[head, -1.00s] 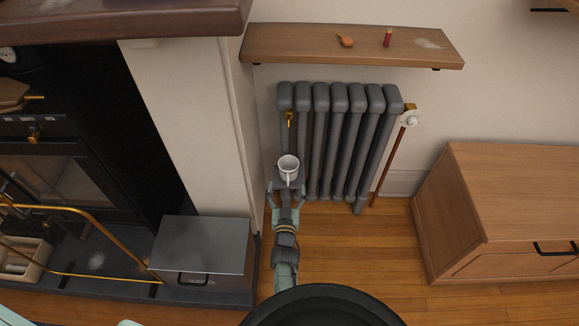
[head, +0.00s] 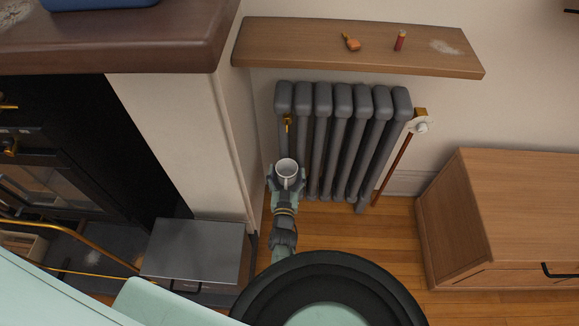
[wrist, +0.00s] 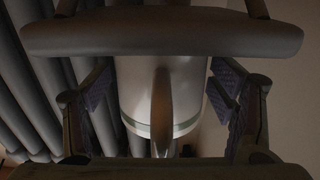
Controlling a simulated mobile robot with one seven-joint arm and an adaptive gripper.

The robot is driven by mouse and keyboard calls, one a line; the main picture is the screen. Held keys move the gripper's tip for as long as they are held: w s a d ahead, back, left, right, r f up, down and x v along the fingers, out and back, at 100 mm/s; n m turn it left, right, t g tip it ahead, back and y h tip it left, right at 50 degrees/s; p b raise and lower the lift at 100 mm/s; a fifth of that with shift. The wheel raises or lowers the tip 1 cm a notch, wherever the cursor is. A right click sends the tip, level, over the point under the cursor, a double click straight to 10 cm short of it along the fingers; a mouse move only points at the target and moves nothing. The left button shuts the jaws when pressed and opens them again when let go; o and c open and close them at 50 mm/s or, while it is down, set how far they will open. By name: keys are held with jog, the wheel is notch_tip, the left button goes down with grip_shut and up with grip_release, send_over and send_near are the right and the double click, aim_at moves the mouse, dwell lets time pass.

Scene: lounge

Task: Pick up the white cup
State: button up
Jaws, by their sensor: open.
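The white cup (head: 286,167) is upright in front of the lower left part of the grey radiator, its handle facing me. My gripper (head: 286,180) is at the cup, with a finger on either side of it. In the wrist view the cup (wrist: 130,85) fills the space between the fingers, and its handle is in the middle. The gripper's pads (wrist: 160,95) stand open, with a narrow gap showing beside the cup. What supports the cup is hidden behind my gripper.
The radiator (head: 341,140) is close behind the cup. A wooden shelf (head: 375,60) is above it, with small items. A fireplace pillar (head: 185,135) and grey metal box (head: 193,250) are left. A wooden cabinet (head: 515,210) is right. Wood floor (head: 385,235) lies between.

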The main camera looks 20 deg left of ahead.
jog(key=shift+c, duration=0.2)
jog(key=shift+r, duration=0.1)
jog(key=c, duration=1.3)
